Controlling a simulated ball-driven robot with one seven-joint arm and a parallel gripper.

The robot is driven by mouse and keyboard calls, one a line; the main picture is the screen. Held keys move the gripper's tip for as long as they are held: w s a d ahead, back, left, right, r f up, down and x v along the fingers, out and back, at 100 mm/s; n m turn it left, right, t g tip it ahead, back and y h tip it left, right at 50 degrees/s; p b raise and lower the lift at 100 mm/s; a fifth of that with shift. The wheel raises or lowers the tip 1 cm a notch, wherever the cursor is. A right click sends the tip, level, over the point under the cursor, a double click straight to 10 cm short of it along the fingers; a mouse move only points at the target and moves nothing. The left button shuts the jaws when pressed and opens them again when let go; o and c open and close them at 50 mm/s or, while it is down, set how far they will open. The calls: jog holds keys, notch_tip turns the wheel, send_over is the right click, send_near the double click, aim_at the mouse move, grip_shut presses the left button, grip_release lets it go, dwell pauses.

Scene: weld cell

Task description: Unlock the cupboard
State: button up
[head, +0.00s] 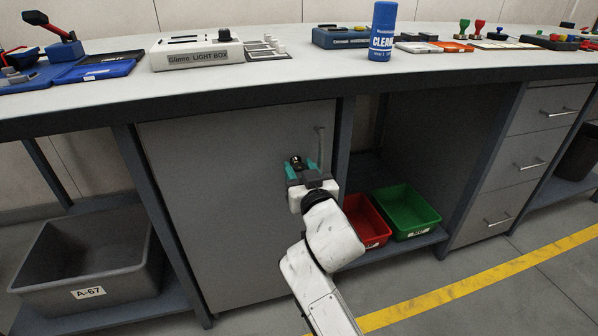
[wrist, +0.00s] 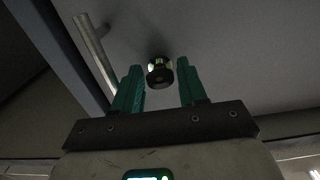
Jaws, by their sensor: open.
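The cupboard's grey door (head: 215,180) fills the space under the bench's left half and looks shut. A small round dark knob or lock (head: 297,160) sits on the door, left of the upright bar handle (head: 320,146). In the wrist view the lock (wrist: 160,72) lies just ahead of the gap between my fingertips, and the handle (wrist: 97,52) is to the left. My gripper (head: 298,168) has teal fingers and is open and empty at the lock; it also shows in the wrist view (wrist: 160,85). I cannot tell whether a finger touches the lock.
A red bin (head: 363,218) and a green bin (head: 408,212) stand on the open shelf right of the door. A grey bin (head: 85,258) is on the lower left. The bench top (head: 290,72) overhangs the door and carries a light box (head: 197,52) and a blue can (head: 382,30).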

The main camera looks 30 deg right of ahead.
jog(key=shift+w+d, duration=0.15)
jog(key=shift+w, duration=0.3)
jog(key=c, duration=0.8)
jog(key=shift+o, duration=0.2)
